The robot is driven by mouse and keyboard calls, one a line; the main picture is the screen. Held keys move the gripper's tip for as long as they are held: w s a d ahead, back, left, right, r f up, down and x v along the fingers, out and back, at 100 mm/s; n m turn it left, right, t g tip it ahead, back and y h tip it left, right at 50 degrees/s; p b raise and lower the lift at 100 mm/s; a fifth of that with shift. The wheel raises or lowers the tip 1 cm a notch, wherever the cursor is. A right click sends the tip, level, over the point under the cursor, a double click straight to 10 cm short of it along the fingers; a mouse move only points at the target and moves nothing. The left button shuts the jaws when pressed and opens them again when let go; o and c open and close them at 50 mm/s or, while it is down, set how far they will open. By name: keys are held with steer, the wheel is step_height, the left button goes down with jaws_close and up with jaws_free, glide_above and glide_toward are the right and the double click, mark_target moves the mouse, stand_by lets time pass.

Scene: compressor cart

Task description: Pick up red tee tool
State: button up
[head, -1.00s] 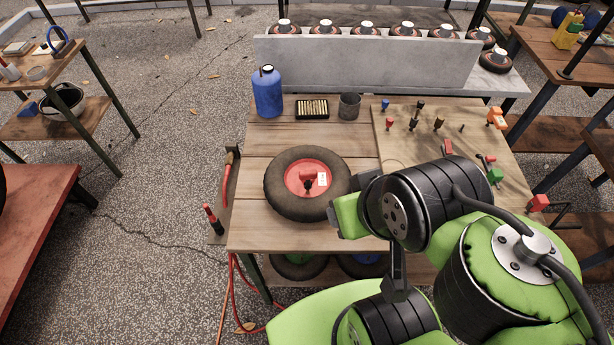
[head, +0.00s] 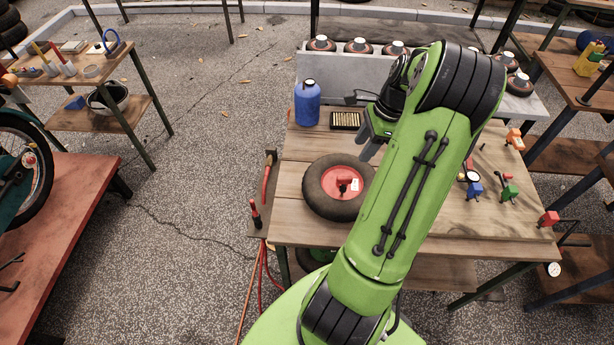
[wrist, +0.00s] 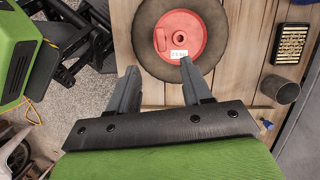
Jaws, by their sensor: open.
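I cannot pick out the red tee tool for sure in either current view. The part of the pale tool board (head: 503,225) where a small red-topped tool stood in the earlier view is behind my arm. My gripper (head: 372,152) is open and empty, above the back middle of the workbench, beside the wheel. In the wrist view its two fingers (wrist: 158,68) are spread apart, with bench planks and the wheel's near edge below. A small blue-topped tool (wrist: 267,124) shows at the right there.
A black tyre with red hub (head: 343,184) lies on the bench (head: 300,150). A blue bottle (head: 307,103) and a box of brass pieces (head: 345,120) stand behind it. A grey cup (wrist: 287,92) stands nearby. Orange (head: 515,139) and green (head: 508,188) tools are at right.

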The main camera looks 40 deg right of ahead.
mark_target(345, 177)
steer(key=x, duration=0.5)
steer(key=b+x, duration=0.1)
steer(key=x, duration=0.4)
steer(key=b+x, duration=0.1)
steer(key=x, duration=0.5)
steer(key=shift+s+d+f, duration=0.1)
steer(key=shift+d+f, duration=0.05)
steer(key=shift+d, duration=0.1)
jaws_close()
step_height(345, 177, up, 15)
steer(key=p, duration=0.6)
